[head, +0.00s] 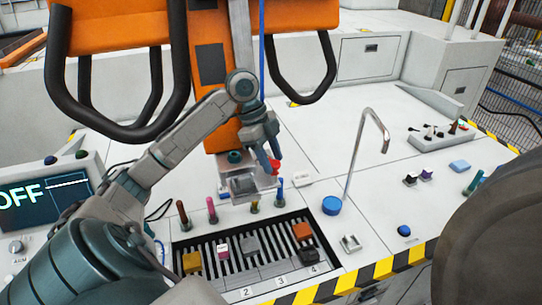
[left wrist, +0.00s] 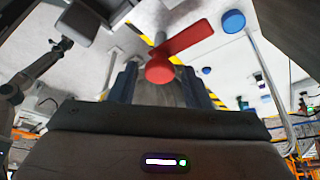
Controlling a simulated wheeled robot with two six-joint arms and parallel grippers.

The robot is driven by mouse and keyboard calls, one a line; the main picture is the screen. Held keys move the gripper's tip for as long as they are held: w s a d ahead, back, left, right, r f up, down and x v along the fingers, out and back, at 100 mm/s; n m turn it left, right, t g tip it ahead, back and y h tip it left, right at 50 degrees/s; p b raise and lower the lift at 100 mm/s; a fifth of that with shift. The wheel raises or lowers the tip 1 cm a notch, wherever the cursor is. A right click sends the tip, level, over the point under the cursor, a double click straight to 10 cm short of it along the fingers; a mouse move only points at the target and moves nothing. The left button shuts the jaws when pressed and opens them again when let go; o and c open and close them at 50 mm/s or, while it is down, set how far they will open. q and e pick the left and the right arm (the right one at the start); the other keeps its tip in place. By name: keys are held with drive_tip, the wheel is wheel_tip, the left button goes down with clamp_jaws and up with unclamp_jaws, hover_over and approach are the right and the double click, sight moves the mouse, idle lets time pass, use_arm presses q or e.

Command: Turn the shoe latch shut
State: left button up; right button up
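The shoe latch appears to be the red lever (left wrist: 185,40) with a round red knob or hub (left wrist: 160,71) in the left wrist view. Its flat arm slants up and to the right. In the head view only a small red part (head: 275,167) shows beside the grey block (head: 243,187) under the orange column. My left gripper (head: 270,157) is above and beside that block, pointing down. In the left wrist view its blue fingers (left wrist: 160,85) stand apart on either side of the red hub. I cannot tell whether they touch it. My right gripper is out of view.
A slotted tray (head: 215,262) with coloured blocks lies in front, behind a striped edge. Several coloured pegs stand along its back. A bent metal pipe (head: 364,135) rises beside a blue knob (head: 332,205). An OFF display (head: 35,195) is at left. The right tabletop has free room.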

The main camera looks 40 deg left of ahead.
use_arm(q)
drive_tip(key=c, duration=0.7)
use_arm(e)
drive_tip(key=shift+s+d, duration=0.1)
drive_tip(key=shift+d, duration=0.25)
use_arm(q)
drive_tip(key=shift+r, duration=0.1)
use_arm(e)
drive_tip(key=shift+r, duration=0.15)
